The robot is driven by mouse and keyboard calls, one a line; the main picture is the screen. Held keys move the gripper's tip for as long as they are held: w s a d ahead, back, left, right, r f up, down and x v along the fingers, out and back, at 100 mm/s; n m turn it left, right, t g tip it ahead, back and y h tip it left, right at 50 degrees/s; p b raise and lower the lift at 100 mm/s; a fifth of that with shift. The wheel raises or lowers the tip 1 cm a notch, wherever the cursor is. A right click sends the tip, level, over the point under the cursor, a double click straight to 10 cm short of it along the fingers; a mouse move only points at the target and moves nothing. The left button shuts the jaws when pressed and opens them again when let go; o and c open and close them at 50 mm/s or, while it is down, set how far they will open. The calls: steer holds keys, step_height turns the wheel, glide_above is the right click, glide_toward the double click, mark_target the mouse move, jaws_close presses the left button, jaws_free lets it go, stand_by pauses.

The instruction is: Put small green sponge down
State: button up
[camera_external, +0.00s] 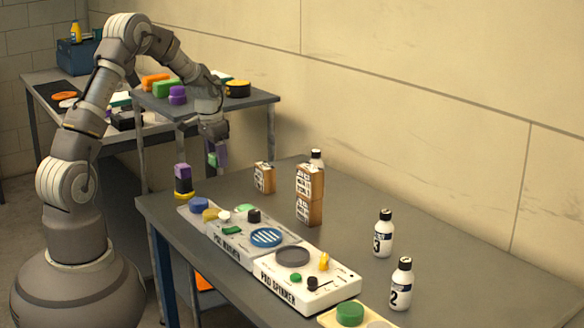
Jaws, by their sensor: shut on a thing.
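My gripper (217,150) points down above the far left end of the grey table (370,262). It is shut on the small green sponge (212,160), which shows as a small green patch between the fingers. A purple patch shows right beside it, and I cannot tell whether it is part of the gripper or another thing. The held sponge looks clear of the tabletop. The fingers hide much of it.
A stack with a purple top (183,171) stands left of my gripper. Polisher trays (325,285) with pads and knobs line the table's front. Cardboard boxes (310,181) and white bottles (384,236) stand behind. A raised shelf (255,99) holds coloured blocks. Bare tabletop lies around the bottles.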

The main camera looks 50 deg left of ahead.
steer(key=s+d+f, duration=0.1)
steer(key=s+d, duration=0.2)
steer(key=s, duration=0.1)
steer(key=s+d+f, duration=0.1)
steer(key=s+d, duration=0.3)
steer(key=s, duration=0.1)
steer(key=s+d+f, duration=0.2)
steer(key=s+d, duration=0.2)
steer(key=s, duration=0.1)
steer(key=shift+f, duration=0.1)
steer(key=shift+w+f, duration=0.15)
steer(key=shift+w, duration=0.15)
steer(key=b, duration=0.3)
glide_above(235, 204)
steer(key=shift+s+f, duration=0.35)
steer(key=shift+f, duration=0.35)
steer(key=f+b, duration=0.1)
steer(key=f, duration=0.1)
steer(key=f+b, duration=0.1)
steer(key=shift+w+f, duration=0.2)
steer(key=shift+f, duration=0.15)
steer(key=shift+r, duration=0.1)
steer(key=o, duration=0.7)
